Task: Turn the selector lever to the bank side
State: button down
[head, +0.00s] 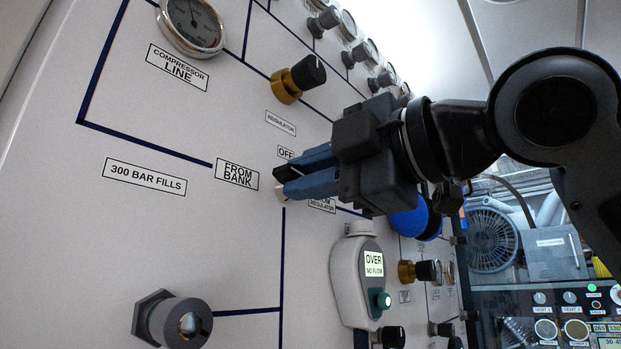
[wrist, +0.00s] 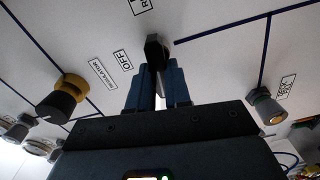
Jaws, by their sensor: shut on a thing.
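The selector lever (head: 261,174) is a small dark handle on a pale hub, set on the white panel (head: 175,225). Its dark end also shows in the wrist view (wrist: 157,48). My gripper (head: 287,180) is shut on it, with one blue finger on each side. The fingers (wrist: 160,90) hide much of the lever, so I cannot tell exactly where it points. The FROM BANK label (head: 237,174) is just left of the lever. The OFF label (head: 285,153) is above it, and a REGULATOR label (head: 322,205) is to its right, partly hidden by the gripper.
A brass regulator with a black knob (head: 298,79) stands out above my gripper. An OVER/NO FLOW analyser (head: 360,275) and a blue round part (head: 415,218) are below and right. A grey fitting (head: 172,320) juts out at lower left. The panel's left is flat.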

jog(key=shift+f+n, duration=0.2)
jog(key=shift+n, duration=0.6)
jog(key=c, duration=1.1)
grip_release()
jog(key=shift+o, duration=0.2)
jog(key=b+v, duration=0.1)
jog(key=v, duration=0.6)
jog(key=shift+s+d+b, duration=0.25)
jog(key=shift+d+b, duration=0.1)
jog(key=shift+b, duration=0.05)
